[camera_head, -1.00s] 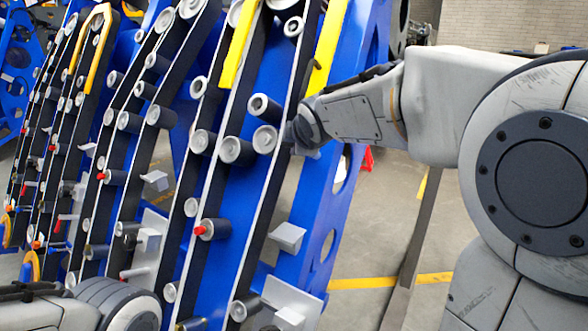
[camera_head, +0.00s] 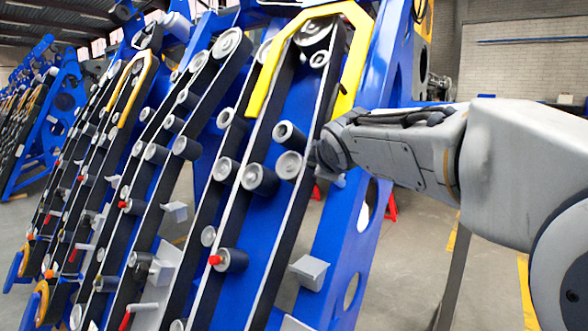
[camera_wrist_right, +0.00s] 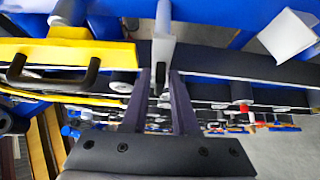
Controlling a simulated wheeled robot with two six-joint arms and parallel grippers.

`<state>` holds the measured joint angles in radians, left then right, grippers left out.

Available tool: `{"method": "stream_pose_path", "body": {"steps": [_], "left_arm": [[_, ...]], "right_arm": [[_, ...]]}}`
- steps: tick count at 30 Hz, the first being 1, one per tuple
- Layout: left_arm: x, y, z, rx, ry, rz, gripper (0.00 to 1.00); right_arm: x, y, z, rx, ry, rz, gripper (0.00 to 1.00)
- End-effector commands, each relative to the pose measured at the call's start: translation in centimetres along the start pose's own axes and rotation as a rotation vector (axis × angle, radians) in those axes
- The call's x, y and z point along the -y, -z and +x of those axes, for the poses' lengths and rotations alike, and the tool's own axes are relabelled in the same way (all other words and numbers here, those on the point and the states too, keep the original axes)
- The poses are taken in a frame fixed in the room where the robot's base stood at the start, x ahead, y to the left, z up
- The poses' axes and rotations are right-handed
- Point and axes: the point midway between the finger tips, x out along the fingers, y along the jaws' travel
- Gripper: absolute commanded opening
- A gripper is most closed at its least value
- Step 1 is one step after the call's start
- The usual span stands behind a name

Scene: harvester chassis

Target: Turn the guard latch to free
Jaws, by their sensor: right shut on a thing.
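My right gripper (camera_wrist_right: 162,105) has its two dark fingers closed on a narrow pale grey lever that looks like the guard latch (camera_wrist_right: 163,55). The lever runs up and away from the fingertips in the right wrist view. In the head view my right gripper (camera_head: 322,157) reaches the chassis from the right, beside the rollers, and its wrist hides most of the latch. The yellow guard (camera_head: 267,75) arches over the top of the nearest belt row. It also shows in the right wrist view (camera_wrist_right: 112,54), with a black handle. My left gripper is out of view.
Several rollers, such as a grey one (camera_head: 260,179), line the black belts close to my right gripper. A grey bracket (camera_head: 309,271) juts from the blue frame (camera_head: 345,215) below it. Open floor lies to the right.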

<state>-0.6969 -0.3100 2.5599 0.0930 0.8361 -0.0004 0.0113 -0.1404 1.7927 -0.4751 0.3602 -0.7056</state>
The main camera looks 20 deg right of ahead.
Motion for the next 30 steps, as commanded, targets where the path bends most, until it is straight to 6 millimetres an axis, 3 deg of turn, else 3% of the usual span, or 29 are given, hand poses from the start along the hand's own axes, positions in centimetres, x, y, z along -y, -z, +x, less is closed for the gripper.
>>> {"method": "stream_pose_path", "body": {"steps": [4, 5, 6, 17, 20, 26, 27, 30], "left_arm": [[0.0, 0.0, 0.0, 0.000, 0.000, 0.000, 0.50], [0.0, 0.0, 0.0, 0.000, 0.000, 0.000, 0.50], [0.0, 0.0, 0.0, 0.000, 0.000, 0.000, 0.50], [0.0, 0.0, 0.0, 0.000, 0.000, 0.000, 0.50], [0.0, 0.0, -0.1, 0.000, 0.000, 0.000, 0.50], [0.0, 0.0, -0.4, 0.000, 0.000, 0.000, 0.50], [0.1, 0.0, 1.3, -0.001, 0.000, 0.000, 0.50], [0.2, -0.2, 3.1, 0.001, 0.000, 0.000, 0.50]], "right_arm": [[0.0, 0.0, 0.0, 0.000, 0.001, 0.003, 0.00], [0.0, 0.0, 0.0, 0.000, 0.001, 0.003, 0.39], [0.0, 0.0, 0.0, 0.000, 0.001, 0.003, 0.45], [0.0, 0.0, -0.3, -0.001, -0.001, 0.001, 0.45], [-0.1, 0.1, -1.4, -0.002, -0.002, 0.001, 0.45], [-0.2, 0.1, -5.8, -0.005, -0.004, 0.002, 0.45], [0.6, -0.2, -5.2, 0.000, -0.004, 0.004, 0.45], [0.5, -0.3, -5.4, 0.006, -0.009, 0.005, 0.45]]}}
